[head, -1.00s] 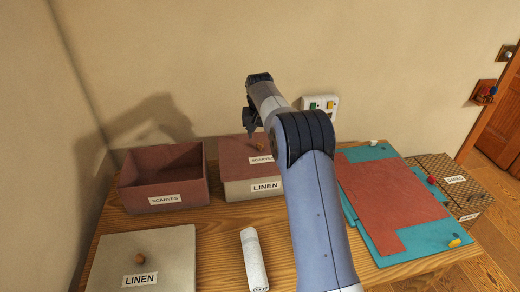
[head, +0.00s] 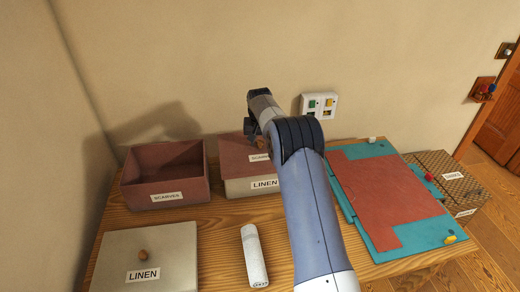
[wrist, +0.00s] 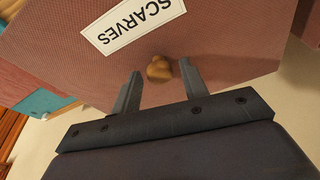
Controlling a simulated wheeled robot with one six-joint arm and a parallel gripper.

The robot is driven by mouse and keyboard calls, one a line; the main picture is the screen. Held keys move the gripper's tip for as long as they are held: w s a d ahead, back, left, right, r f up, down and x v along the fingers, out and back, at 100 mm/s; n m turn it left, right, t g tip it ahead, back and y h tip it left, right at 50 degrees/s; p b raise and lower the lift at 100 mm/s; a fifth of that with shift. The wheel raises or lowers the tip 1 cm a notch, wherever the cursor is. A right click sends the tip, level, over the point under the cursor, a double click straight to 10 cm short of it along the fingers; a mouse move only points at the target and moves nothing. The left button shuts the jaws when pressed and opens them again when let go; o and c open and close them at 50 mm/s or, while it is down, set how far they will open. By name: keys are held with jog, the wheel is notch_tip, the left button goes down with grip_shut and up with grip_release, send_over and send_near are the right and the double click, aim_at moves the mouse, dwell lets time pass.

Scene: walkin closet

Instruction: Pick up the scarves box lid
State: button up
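The scarves box lid (head: 236,149) is dusky red with a small brown wooden knob and a SCARVES label. It rests on top of the pale linen box (head: 236,188), not on the scarves box. The open, empty scarves box (head: 150,181) stands to the left. My gripper (wrist: 161,69) is open above the lid. In the wrist view its fingertips are on either side of the knob (wrist: 159,69), nearer on the right. I cannot tell whether they touch it. In the head view the fingers are mostly hidden by my arm.
The linen lid (head: 146,262) lies at the front left of the wooden table (head: 212,240). A white cylinder (head: 254,256) lies near the front. A teal and red flat piece (head: 385,200) lies at right, beside a patterned box (head: 447,175). A switch panel (head: 319,105) is on the wall.

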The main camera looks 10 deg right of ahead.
grip_shut()
jog(key=shift+r, duration=0.1)
